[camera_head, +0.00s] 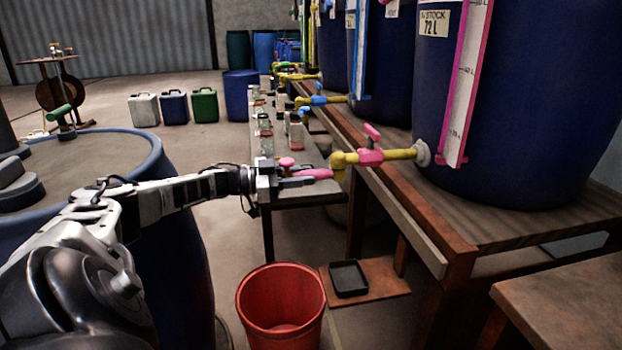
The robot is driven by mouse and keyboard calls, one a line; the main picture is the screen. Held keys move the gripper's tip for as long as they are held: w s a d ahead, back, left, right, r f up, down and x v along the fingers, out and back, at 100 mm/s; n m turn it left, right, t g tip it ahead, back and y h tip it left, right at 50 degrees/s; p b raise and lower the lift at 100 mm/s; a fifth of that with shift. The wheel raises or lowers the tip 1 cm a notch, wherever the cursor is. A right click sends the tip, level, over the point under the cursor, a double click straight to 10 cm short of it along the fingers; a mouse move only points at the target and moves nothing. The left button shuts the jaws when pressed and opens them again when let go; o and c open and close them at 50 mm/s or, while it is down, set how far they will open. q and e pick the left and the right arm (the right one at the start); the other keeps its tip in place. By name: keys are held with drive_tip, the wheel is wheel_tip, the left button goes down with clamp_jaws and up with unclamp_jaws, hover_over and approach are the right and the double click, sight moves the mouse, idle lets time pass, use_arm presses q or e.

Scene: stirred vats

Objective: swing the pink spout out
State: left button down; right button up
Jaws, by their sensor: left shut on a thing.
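The pink spout (315,174) is at the left end of a yellow pipe that comes out of the nearest dark blue vat (540,100). The pipe carries a pink valve (371,156) with a pink handle tilted up. My left gripper (300,180) comes in from the left and is shut on the pink spout. The spout points left, away from the vat, roughly in line with the pipe. Its part between the fingers is partly hidden. My right gripper is not in view.
A red bucket (281,308) stands on the floor below the spout. A black tray (348,278) lies on a low board beside it. A large blue drum (185,240) stands at the left, under my arm. A bench with several jars (265,138) runs behind the gripper.

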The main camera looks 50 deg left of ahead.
use_arm(q)
drive_tip(key=shift+f, duration=0.15)
drive_tip(key=c, duration=1.2)
unclamp_jaws()
